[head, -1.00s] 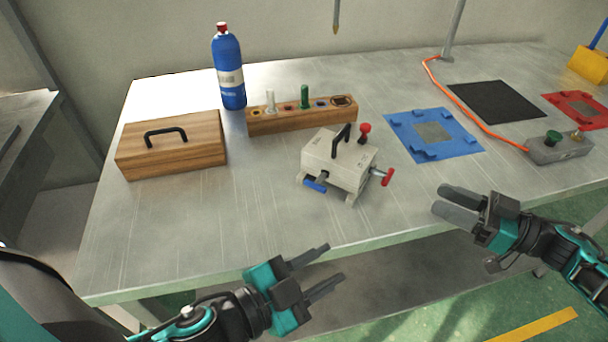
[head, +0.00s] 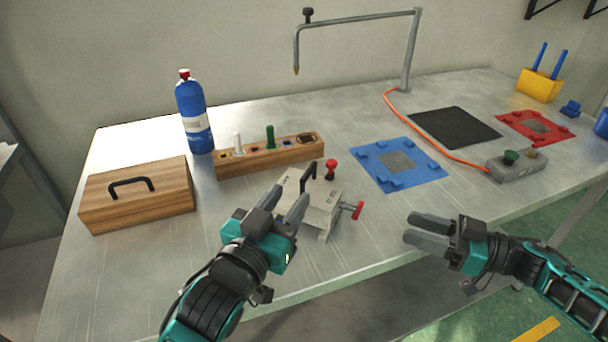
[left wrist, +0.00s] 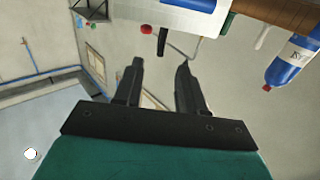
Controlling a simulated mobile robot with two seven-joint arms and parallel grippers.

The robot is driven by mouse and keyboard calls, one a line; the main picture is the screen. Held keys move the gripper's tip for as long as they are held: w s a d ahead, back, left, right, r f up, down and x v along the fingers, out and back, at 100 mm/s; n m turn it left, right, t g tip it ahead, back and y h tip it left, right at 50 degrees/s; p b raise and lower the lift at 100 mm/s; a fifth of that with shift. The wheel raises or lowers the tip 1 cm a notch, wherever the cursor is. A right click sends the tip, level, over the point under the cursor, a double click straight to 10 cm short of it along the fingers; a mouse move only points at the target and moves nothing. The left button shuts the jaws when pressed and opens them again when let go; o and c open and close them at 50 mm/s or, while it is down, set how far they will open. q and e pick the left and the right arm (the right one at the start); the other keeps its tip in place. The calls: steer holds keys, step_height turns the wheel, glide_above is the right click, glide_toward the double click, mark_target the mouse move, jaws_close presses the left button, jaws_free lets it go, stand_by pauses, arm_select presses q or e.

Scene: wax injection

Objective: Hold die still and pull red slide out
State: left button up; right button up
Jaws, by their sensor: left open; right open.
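The die (head: 318,208) is a pale metal block on the table, with a black handle (head: 308,177) on top. A red knob (head: 330,169) stands at its back right corner. The red slide's handle (head: 356,210) sticks out of its right side. My left gripper (head: 288,208) is open in front of the die's left part and hides that side, including the blue handle. Its open fingers (left wrist: 158,85) show in the left wrist view with nothing between them. My right gripper (head: 410,230) is open and empty, right of the red handle and apart from it.
A wooden box (head: 140,195) with a handle is at left. A wooden rack (head: 265,157) with pegs stands behind the die, near a blue bottle (head: 194,117). A blue fixture (head: 398,176), black mat (head: 455,128) and grey control box (head: 517,165) lie at right. Table between die and blue fixture is clear.

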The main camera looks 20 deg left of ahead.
mark_target(309, 170)
arm_select(q)
steer(key=w, duration=0.9)
steer(key=shift+d, duration=0.35)
jaws_close()
stand_by(0.9)
